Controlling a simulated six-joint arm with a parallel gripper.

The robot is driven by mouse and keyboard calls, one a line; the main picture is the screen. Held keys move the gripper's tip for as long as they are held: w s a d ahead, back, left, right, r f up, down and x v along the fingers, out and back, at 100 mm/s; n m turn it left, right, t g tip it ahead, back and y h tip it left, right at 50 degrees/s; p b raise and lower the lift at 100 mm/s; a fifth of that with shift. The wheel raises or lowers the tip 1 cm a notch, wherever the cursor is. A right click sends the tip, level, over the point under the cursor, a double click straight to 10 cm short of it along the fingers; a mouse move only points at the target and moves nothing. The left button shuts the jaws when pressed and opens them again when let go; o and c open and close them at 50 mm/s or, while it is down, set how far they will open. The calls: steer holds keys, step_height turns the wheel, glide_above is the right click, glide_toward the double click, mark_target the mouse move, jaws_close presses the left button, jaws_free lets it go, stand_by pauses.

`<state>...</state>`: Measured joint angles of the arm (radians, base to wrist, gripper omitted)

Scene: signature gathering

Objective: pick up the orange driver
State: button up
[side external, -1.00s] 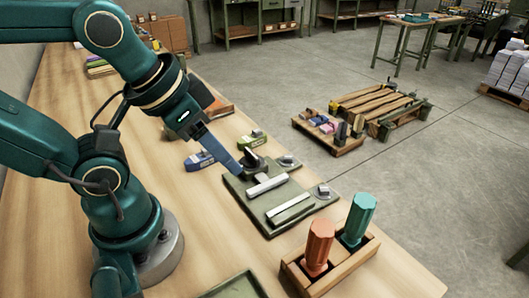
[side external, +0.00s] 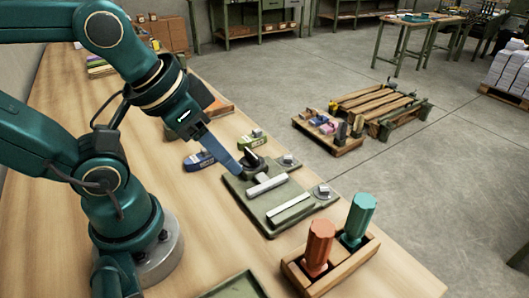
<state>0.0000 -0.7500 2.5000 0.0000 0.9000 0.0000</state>
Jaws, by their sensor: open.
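The orange driver (side external: 319,245) stands upright in the left slot of a wooden holder (side external: 343,277) at the table's near right. A teal driver (side external: 358,217) stands in the slot to its right. My gripper (side external: 236,166) hangs above the table, up and to the left of the drivers, near the far edge of a green plate (side external: 262,219). It is well apart from the orange driver. One blue finger shows side-on and hides the other. I see nothing held in it.
The green plate carries metal bars and a dark knob. A blue item (side external: 198,161) and a green item (side external: 252,139) lie beyond it. A green tray (side external: 238,287) sits at the bottom edge. Bare table lies left of the plate. The floor begins past the right edge.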

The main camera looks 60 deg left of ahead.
steer(key=o, duration=0.4)
steer(key=shift+o, duration=0.2)
